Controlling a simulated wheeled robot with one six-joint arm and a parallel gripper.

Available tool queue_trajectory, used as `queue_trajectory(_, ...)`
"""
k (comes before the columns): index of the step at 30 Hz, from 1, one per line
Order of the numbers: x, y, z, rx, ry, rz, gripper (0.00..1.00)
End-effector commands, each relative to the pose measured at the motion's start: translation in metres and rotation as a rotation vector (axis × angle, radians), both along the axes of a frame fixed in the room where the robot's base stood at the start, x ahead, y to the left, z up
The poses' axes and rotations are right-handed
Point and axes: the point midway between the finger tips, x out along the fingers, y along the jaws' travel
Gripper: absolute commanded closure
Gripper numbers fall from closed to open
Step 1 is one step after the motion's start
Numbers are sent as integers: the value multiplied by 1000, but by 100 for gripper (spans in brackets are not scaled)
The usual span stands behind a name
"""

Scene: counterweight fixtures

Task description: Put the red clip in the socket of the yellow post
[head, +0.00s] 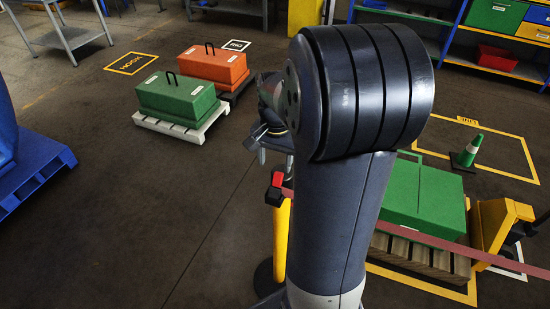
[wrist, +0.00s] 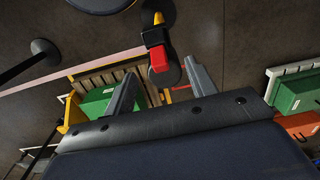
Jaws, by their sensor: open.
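My gripper (wrist: 163,72) is open and empty; its two fingers show apart in the wrist view. In the head view my gripper (head: 275,157) hangs a little above the top of the yellow post (head: 281,240). The red clip (wrist: 160,61) lies just past the fingertips in the wrist view, against the black head (wrist: 155,37) of the yellow post (wrist: 158,18). In the head view the red clip (head: 277,180) shows at the post's top. I cannot tell how deep it sits in the socket. My arm hides part of the belt.
A dark red belt (head: 430,241) runs right from the post area, past a green block (head: 425,195) on a wooden pallet. A green weight (head: 177,98) and an orange weight (head: 213,66) stand at the back left. The floor at the front left is clear.

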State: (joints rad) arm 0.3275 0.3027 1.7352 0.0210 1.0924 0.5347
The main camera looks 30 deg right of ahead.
Motion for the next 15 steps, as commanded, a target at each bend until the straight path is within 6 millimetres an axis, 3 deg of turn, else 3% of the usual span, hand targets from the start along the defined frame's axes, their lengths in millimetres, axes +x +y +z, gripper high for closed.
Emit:
queue_trajectory(7, -12, -7, 32, 0, 0, -1, 51)
queue_trajectory(15, -12, -6, -11, 2, 5, 1, 51)
